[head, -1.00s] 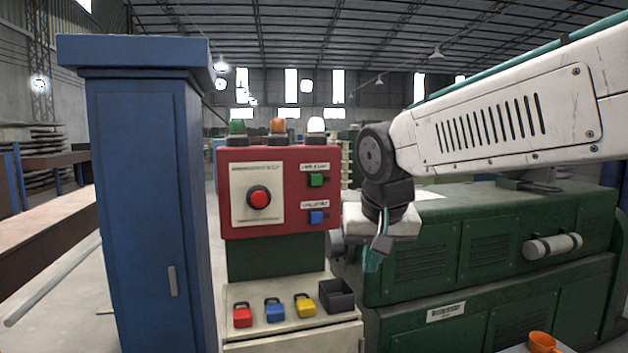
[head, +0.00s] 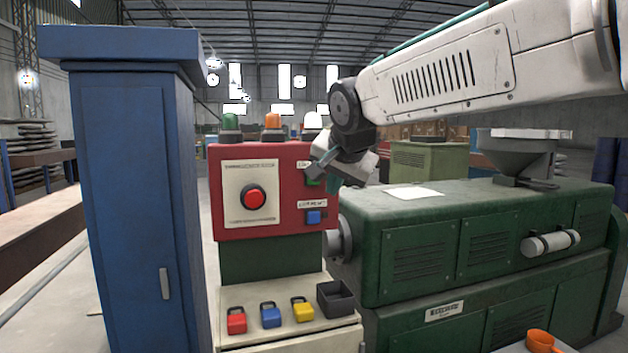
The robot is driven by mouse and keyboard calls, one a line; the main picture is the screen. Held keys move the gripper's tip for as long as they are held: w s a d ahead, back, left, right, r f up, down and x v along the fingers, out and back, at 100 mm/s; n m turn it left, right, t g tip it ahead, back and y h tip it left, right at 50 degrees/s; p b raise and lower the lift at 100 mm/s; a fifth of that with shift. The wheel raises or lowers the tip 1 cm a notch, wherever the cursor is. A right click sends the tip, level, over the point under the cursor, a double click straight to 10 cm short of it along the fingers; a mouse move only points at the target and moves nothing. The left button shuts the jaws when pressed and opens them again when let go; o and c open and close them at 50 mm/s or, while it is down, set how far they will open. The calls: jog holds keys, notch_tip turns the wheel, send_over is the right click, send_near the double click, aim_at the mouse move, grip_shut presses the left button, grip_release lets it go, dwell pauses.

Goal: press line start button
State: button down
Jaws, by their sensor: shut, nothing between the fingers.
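A red control panel (head: 228,170) stands on a pale cabinet. It carries a large red round button (head: 253,198) on a cream plate. A small green button (head: 312,183) is at the panel's upper right, under a white label, and a blue button (head: 314,217) is below it. My gripper (head: 318,170) is shut and empty, pointing left at the green button. It covers part of that button and its label. I cannot tell whether the fingertips touch the button.
A tall blue cabinet (head: 130,200) stands close on the left. A green machine (head: 440,245) with a hopper (head: 515,150) fills the right. Red, blue and yellow padlocks and a dark bin (head: 335,298) lie on the ledge below the panel.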

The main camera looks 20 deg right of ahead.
jog(key=w, duration=0.8)
jog(key=shift+w, duration=0.35)
dwell(1.8)
jog(key=shift+w, duration=0.4)
jog(key=shift+w, duration=0.45)
dwell(0.5)
jog(key=shift+s, duration=0.9)
jog(key=shift+s, duration=0.1)
jog(key=shift+s, duration=2.4)
